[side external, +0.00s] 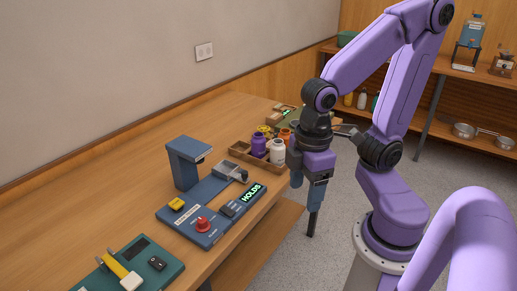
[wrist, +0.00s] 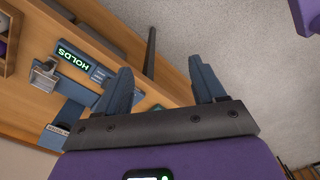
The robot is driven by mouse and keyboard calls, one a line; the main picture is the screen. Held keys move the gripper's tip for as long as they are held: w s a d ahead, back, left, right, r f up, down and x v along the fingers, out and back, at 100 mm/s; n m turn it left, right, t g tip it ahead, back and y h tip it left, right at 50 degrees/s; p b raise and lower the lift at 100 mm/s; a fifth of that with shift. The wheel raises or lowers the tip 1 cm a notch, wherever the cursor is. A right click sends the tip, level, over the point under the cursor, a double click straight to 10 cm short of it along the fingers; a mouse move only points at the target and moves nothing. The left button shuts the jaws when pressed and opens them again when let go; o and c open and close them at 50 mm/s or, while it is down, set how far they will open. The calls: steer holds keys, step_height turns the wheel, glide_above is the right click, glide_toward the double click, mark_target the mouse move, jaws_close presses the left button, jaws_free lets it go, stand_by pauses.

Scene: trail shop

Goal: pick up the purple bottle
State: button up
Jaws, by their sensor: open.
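The purple bottle (side external: 259,146) stands upright in a wooden tray (side external: 240,150) on the bench, beside a white bottle (side external: 277,152). My gripper (side external: 306,190) hangs off the bench's right edge, to the right of and apart from the bottle. In the wrist view, my gripper (wrist: 160,70) has its two blue fingers spread wide with nothing between them. A sliver of purple (wrist: 3,46) at the left edge of the wrist view sits by the tray and may be the bottle.
A blue device with a HOLDS display (side external: 251,194) and a red knob (side external: 202,224) stands on the bench. Yellow and orange bottles (side external: 285,135) share the tray. A teal board (side external: 130,265) lies at the front. Floor (wrist: 215,25) is below my fingers.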

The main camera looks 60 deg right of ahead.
steer(key=w+r+m, duration=0.2)
steer(key=w+m, duration=0.5)
steer(key=w, duration=0.5)
steer(key=m, duration=2)
glide_above(259, 134)
step_height(259, 134, down, 12)
steer(key=shift+s+a+r, duration=0.1)
steer(key=shift+s+r, duration=0.05)
steer(key=shift+r, duration=0.05)
steer(key=shift+w+f, duration=0.2)
steer(key=shift+f, duration=2.9)
steer(key=c, duration=0.9)
